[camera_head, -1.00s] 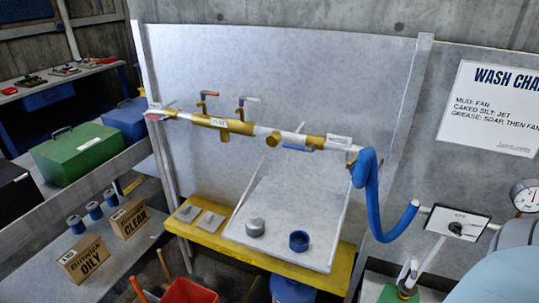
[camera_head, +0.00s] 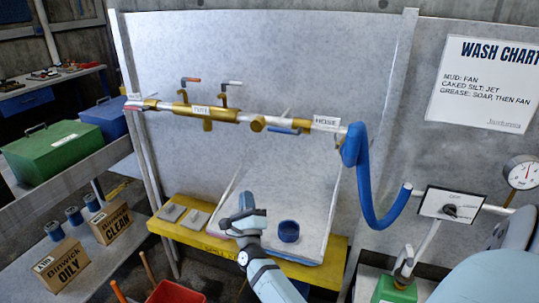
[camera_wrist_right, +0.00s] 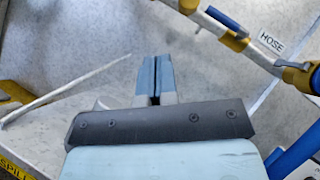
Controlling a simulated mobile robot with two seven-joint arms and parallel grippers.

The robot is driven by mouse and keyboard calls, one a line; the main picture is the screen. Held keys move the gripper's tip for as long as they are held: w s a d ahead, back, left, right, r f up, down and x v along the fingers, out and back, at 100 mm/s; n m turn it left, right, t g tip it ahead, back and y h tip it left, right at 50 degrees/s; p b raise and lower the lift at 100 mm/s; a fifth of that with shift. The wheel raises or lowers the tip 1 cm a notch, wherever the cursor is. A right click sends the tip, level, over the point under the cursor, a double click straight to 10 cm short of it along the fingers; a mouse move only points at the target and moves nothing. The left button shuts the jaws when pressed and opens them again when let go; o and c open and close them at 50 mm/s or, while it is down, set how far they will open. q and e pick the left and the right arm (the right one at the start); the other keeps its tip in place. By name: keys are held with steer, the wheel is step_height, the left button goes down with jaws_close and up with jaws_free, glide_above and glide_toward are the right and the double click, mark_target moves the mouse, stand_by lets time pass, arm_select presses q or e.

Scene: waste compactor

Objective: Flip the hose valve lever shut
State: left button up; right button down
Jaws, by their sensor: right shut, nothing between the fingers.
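The hose valve is on the pipe just left of the HOSE label (camera_head: 326,123). Its blue lever (camera_head: 283,131) lies roughly along the pipe, just below it. In the right wrist view the blue lever (camera_wrist_right: 226,20) shows at the top, by a brass fitting, with the HOSE label (camera_wrist_right: 271,42) to its right. My right gripper (camera_head: 246,199) is in front of the yellow bench, below and left of the lever, apart from it. Its fingers (camera_wrist_right: 155,62) are shut and empty in the right wrist view. My left gripper is not in view.
A blue hose (camera_head: 362,180) hangs right of the pipe's end. A blue cup (camera_head: 289,231) stands on the board to the right of my right gripper. Two more levers (camera_head: 191,82) rise from the pipe at left. The wall panel above the pipe is clear.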

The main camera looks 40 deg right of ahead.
mark_target(284, 129)
arm_select(q)
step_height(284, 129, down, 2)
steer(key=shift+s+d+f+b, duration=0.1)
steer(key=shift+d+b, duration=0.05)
steer(key=shift+b, duration=0.45)
arm_select(e)
steer(key=w+d+r+m+g+h, duration=0.1)
steer(key=d+m+g+h, duration=0.5)
steer(key=m, duration=0.9)
steer(key=r+g+h, duration=0.1)
steer(key=g+h, duration=0.1)
steer(key=g, duration=0.1)
steer(key=shift+w+r, duration=0.15)
arm_select(q)
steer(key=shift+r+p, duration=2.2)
steer(key=shift+p, duration=0.15)
arm_select(e)
steer(key=w+d+r, duration=0.4)
steer(key=d+r, duration=0.4)
steer(key=r, duration=0.1)
steer(key=shift+r, duration=0.2)
steer(key=shift+w, duration=0.1)
